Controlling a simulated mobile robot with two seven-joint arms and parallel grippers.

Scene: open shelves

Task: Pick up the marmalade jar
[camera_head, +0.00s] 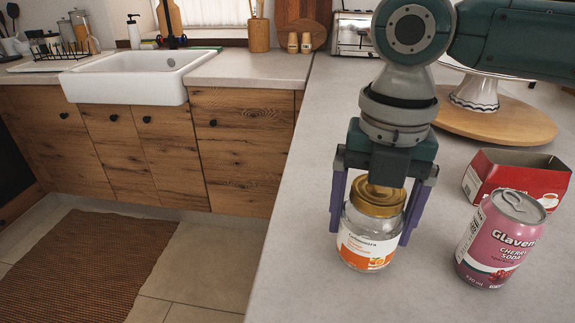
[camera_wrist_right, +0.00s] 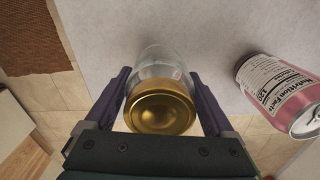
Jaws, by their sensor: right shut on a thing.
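The marmalade jar (camera_head: 368,240) is clear glass with a gold lid and a white and orange label. It is upright at the counter's left edge in the head view. My right gripper (camera_head: 376,222) comes down from above with its purple fingers on either side of the jar, shut on it. In the right wrist view the gold lid (camera_wrist_right: 161,108) sits between the two fingers of the right gripper (camera_wrist_right: 162,92). I cannot tell whether the jar's base touches the counter. My left gripper is not in view.
A pink cherry soda can (camera_head: 499,240) stands close to the right of the jar. A red box (camera_head: 517,178) is behind it. A round wooden board (camera_head: 497,124) with a cake stand (camera_head: 474,93) is further back. The counter (camera_head: 318,190) drops off to the floor at left.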

